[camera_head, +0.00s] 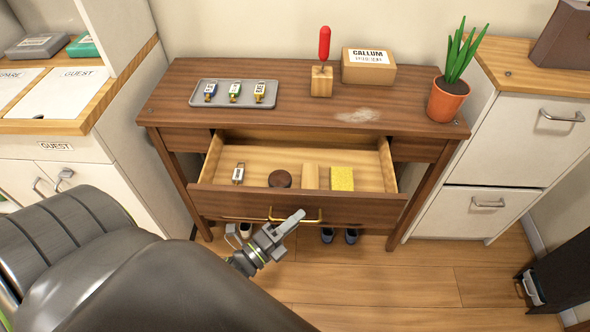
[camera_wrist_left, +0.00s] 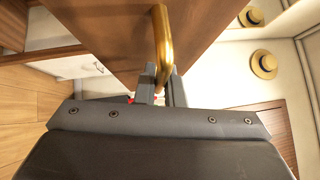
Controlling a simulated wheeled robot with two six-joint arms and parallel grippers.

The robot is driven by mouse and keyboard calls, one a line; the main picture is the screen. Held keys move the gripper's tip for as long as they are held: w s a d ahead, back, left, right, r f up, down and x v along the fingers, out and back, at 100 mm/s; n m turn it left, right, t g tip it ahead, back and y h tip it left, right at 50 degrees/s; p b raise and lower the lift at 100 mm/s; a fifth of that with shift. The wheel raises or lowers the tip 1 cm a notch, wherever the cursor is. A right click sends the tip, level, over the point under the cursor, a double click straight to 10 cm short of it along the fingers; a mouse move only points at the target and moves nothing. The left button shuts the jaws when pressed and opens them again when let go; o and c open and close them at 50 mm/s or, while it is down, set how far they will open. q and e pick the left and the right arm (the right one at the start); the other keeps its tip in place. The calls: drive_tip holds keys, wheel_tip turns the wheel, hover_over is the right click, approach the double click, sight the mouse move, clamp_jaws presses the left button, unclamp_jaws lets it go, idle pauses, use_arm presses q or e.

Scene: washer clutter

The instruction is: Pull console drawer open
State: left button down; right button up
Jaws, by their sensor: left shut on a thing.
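The console (camera_head: 300,110) is a dark wooden table with a drawer (camera_head: 240,200) that stands pulled out, its inside showing. In the drawer lie a tagged key-like item (camera_head: 238,173), a round brown item (camera_head: 280,179), a tan block (camera_head: 310,177) and a yellow sponge (camera_head: 342,179). A brass handle (camera_head: 312,214) is on the drawer front. My left gripper (camera_head: 290,221) is shut on this handle, which also shows between the fingers in the left wrist view (camera_wrist_left: 162,40). My right gripper is not in view.
On the console top are a grey tray (camera_head: 264,101) with several tagged items, a red-handled tool (camera_head: 324,45) in a wooden block, a labelled box (camera_head: 368,66) and a potted plant (camera_head: 447,98). A white cabinet (camera_head: 480,140) stands at right. Shoes (camera_head: 351,236) are under the drawer.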

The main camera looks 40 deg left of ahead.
use_arm(q)
drive_tip(key=c, duration=1.5)
unclamp_jaws()
drive_tip(key=shift+c, duration=0.2)
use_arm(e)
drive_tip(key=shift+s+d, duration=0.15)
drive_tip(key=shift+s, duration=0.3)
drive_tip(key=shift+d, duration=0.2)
